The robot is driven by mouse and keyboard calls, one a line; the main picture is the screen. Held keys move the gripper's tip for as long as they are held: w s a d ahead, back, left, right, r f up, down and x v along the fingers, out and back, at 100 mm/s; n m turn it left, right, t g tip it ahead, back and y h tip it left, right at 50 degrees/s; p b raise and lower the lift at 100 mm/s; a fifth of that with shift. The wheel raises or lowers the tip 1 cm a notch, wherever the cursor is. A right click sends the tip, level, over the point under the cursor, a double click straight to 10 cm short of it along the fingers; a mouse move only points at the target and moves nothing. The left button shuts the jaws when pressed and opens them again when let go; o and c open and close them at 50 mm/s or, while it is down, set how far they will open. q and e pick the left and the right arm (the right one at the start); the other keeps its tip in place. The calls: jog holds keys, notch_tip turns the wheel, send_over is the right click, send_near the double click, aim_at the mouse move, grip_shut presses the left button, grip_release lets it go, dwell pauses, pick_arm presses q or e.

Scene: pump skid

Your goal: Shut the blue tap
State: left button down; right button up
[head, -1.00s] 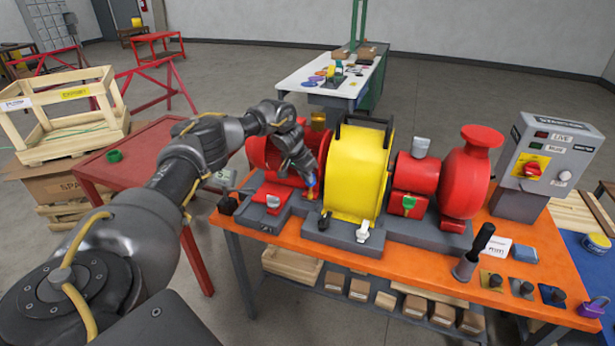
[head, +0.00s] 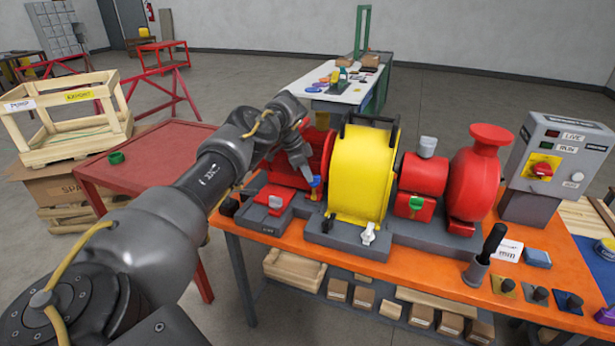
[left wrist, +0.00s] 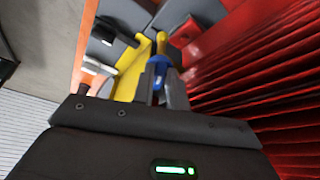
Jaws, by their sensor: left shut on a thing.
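The blue tap (head: 316,182) shows as a small blue handle between the red ribbed motor and the yellow guard, just above the bench. My left gripper (head: 311,180) reaches down to it from the upper left, fingers at the handle. In the left wrist view the blue tap (left wrist: 160,75) sits between the two fingers (left wrist: 161,78), which are shut on it. The fingers hide part of the handle, so its exact angle is hard to tell. My right gripper is not in view.
The yellow guard (head: 358,170) stands close to the right of the gripper. The red ribbed motor (head: 300,160) is close behind and beside it. A white tap (head: 368,234) and a green tap (head: 416,203) are farther right. A grey control box (head: 550,165) stands at the bench's right end.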

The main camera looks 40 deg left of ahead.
pick_arm(q)
jog(key=shift+w+a+r+m+h, duration=0.15)
jog(key=shift+m+h, duration=0.15)
jog(key=shift+m, duration=0.6)
jog(key=shift+m+g, duration=0.3)
jog(key=c, duration=1.4)
grip_release()
jog(key=p+v, duration=1)
jog(key=p, duration=0.1)
jog(key=shift+r, duration=0.25)
